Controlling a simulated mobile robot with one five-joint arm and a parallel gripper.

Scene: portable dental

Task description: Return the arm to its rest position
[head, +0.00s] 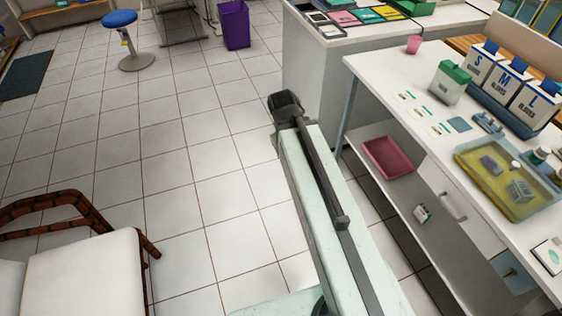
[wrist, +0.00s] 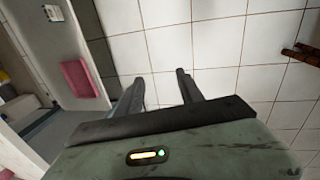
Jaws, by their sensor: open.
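My arm (head: 315,190), pale green with dark grey links, reaches up the middle of the head view over the tiled floor, beside the white counter. In the wrist view my gripper (wrist: 158,88) shows two dark fingers spread apart. Nothing is between them, only floor tiles behind. The gripper touches nothing that I can see. I cannot make out its fingers in the head view.
The white counter (head: 400,68) at right holds glove boxes (head: 498,78) and a yellow tray (head: 468,165). A pink tray (head: 388,157) lies on its lower shelf. A cushioned chair (head: 85,268) stands at lower left. The tiled floor (head: 195,170) between is clear.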

